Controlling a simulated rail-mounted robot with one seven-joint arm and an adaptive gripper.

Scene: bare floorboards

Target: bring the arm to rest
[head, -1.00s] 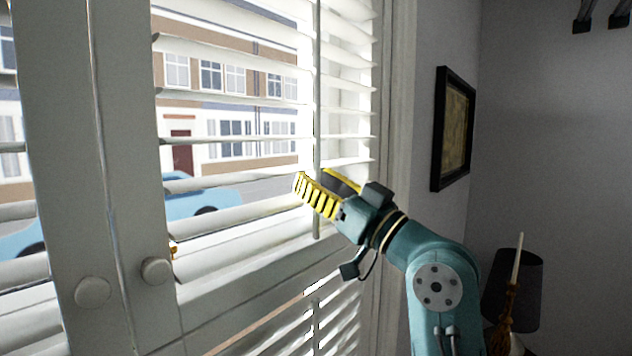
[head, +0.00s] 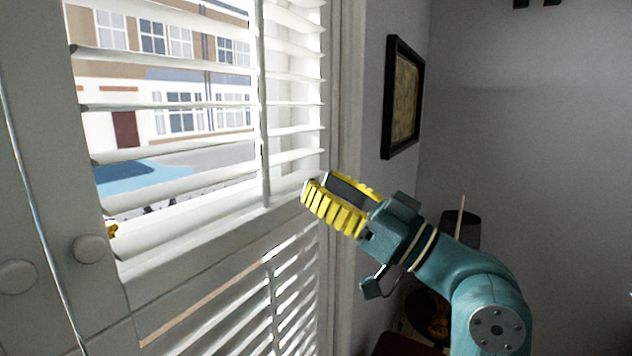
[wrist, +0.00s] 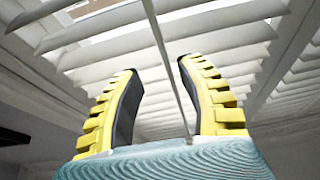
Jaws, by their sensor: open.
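My gripper (head: 318,190) has yellow ribbed fingers with dark inner pads and sits at the end of my teal arm, in front of the white window shutters (head: 215,180). In the wrist view my gripper (wrist: 155,70) is open, with its two fingers apart and nothing held between them. The slats and the thin vertical rod of the shutters (wrist: 195,105) show beyond and between the fingers. I cannot tell from these views how close the fingertips are to the slats.
A dark-framed picture (head: 404,98) hangs on the grey wall to the right. A dark lamp (head: 467,229) is partly hidden behind my arm. Round white knobs (head: 90,249) stand out from the shutter frame at left. The right side by the bare wall looks free.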

